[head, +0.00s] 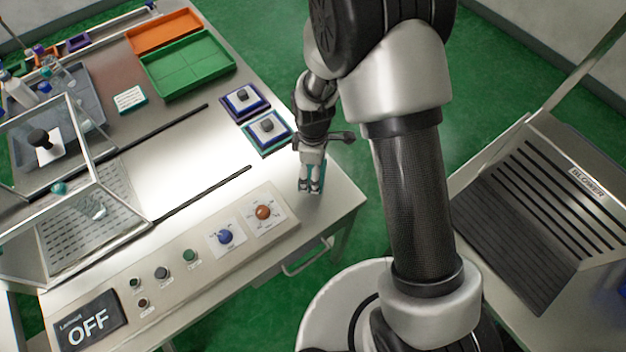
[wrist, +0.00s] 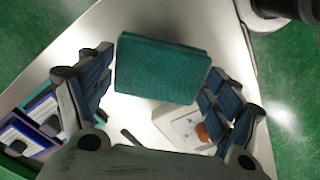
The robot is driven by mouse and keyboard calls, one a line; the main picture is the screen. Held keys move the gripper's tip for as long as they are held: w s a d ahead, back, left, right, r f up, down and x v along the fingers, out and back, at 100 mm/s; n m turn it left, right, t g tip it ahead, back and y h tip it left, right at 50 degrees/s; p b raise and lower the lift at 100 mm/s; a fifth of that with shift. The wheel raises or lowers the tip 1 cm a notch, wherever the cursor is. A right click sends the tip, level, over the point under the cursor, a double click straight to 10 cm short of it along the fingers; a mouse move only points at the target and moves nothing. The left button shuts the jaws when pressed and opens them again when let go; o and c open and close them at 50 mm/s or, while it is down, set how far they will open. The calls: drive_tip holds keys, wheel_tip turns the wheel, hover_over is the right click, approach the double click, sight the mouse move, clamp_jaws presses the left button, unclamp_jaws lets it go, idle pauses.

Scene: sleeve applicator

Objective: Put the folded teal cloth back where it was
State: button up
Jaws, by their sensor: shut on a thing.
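The folded teal cloth (wrist: 162,68) is a flat rectangular block between the two fingers of my gripper (wrist: 158,92) in the wrist view. My gripper is shut on it, with a padded finger at each side. In the head view my gripper (head: 310,186) points down over the bare right corner of the white bench (head: 335,195), and only a little teal shows at the fingers. I cannot tell whether the cloth touches the bench top.
Two framed pads with dark knobs (head: 268,127) lie behind my gripper. A control panel with a blue dial (head: 225,237) and an orange dial (head: 263,212) is in front-left. A green tray (head: 188,66) and a teal block with a white label (head: 130,98) are farther back.

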drive_tip(key=shift+f+b, duration=0.6)
drive_tip(key=shift+f, duration=2.05)
drive_tip(key=shift+f, duration=0.15)
drive_tip(key=o, duration=0.9)
drive_tip(key=shift+o, duration=0.2)
wheel_tip(320, 180, up, 12)
drive_tip(key=p, duration=0.3)
drive_tip(key=shift+r, duration=0.25)
